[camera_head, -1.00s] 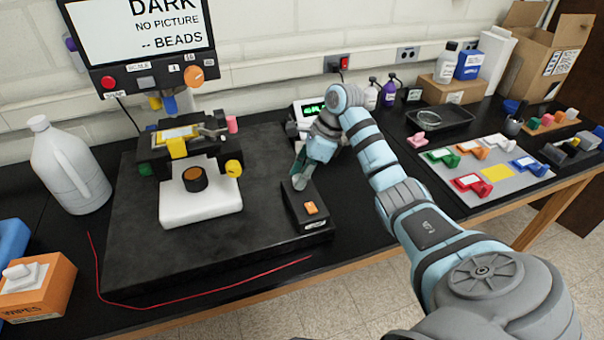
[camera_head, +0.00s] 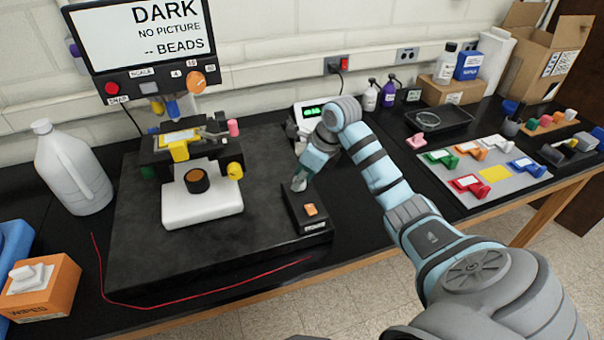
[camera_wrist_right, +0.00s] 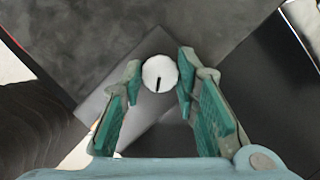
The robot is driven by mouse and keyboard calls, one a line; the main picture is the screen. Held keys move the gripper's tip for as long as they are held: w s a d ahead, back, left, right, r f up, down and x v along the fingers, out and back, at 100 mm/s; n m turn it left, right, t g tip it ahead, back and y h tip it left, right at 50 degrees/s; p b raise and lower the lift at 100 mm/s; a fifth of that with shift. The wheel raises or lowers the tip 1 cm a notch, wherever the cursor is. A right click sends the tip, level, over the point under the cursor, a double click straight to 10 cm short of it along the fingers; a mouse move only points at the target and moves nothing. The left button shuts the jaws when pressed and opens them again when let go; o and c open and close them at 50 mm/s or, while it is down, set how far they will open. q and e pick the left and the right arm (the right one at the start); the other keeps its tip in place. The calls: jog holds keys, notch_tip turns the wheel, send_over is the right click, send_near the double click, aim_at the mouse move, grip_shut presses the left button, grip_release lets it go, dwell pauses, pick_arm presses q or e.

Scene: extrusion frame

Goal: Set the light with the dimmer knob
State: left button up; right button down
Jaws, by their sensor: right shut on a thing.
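The dimmer box (camera_head: 307,212) is a small black box with an orange switch (camera_head: 310,209) on top, on the dark slab. Its knob (camera_wrist_right: 160,73) is a pale round cap with a black pointer line, which points down in the right wrist view. My right gripper (camera_head: 300,182) reaches down over the box's far end. In the wrist view its green-padded fingers (camera_wrist_right: 158,80) are shut on the knob, one on each side. The screen (camera_head: 142,36) reads "DARK, NO PICTURE, -- BEADS". My left gripper is out of view.
A microscope (camera_head: 195,180) with a white base stands left of the box. A red wire (camera_head: 200,300) lies along the slab's front edge. A meter with a green display (camera_head: 313,112) stands behind my gripper. A white jug (camera_head: 70,170) is at left; coloured clips (camera_head: 470,185) lie on a mat at right.

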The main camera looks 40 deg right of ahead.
jog(key=m+h, duration=0.1)
jog(key=m, duration=0.1)
jog(key=m+p, duration=0.1)
jog(key=m, duration=0.2)
jog(key=shift+s+a+f+h, duration=0.1)
jog(key=shift+a+h, duration=0.1)
jog(key=shift+h, duration=0.2)
jog(key=shift+m, duration=0.3)
jog(key=c, duration=1.2)
grip_release()
jog(key=shift+c, duration=0.2)
jog(key=v, duration=0.7)
jog(key=shift+s+r, duration=0.15)
jog(key=shift+r, duration=0.05)
